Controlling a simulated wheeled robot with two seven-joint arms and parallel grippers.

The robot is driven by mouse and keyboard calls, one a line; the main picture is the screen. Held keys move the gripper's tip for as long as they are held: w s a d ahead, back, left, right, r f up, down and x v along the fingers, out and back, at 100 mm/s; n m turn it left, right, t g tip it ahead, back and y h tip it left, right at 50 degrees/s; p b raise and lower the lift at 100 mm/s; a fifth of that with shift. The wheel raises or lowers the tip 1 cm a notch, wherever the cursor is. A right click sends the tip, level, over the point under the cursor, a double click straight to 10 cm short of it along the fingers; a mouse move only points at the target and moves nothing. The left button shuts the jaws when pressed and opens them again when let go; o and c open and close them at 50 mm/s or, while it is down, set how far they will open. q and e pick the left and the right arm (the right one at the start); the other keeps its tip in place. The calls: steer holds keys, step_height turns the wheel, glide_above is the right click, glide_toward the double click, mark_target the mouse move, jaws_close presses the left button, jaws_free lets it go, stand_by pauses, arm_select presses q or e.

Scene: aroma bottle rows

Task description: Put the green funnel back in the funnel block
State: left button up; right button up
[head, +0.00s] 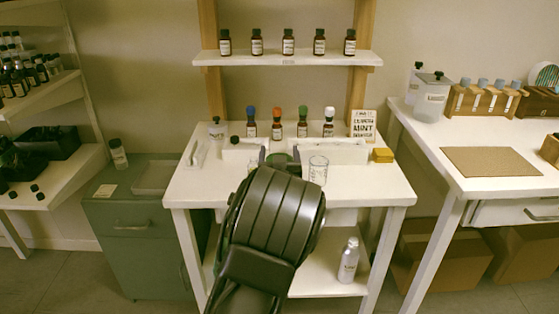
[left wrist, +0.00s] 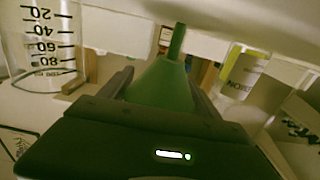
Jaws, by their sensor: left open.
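The green funnel (left wrist: 165,88) is between the two fingers of my left gripper (left wrist: 160,85) in the left wrist view, its narrow spout toward the top of that picture. I cannot make out the funnel block for certain; brown wood (left wrist: 204,75) shows behind the funnel in the left wrist view. My right gripper is not in view.
A glass beaker (head: 318,170) stands close right of the left gripper. Several bottles with coloured caps (head: 303,122) stand at the table's back, beside a mint card (head: 363,124). A yellow block (head: 382,155) is at the right. The white table (head: 365,185) is clear at front right.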

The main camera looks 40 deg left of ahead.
arm_select(q)
steer(key=p+v, duration=0.2)
steer(key=v, duration=0.9)
steer(key=shift+r, duration=0.2)
steer(key=shift+s+d+f, duration=0.1)
steer(key=shift+s+d, duration=0.25)
steer(key=shift+s, duration=0.05)
steer(key=shift+o, duration=0.3)
steer(key=shift+f, duration=0.1)
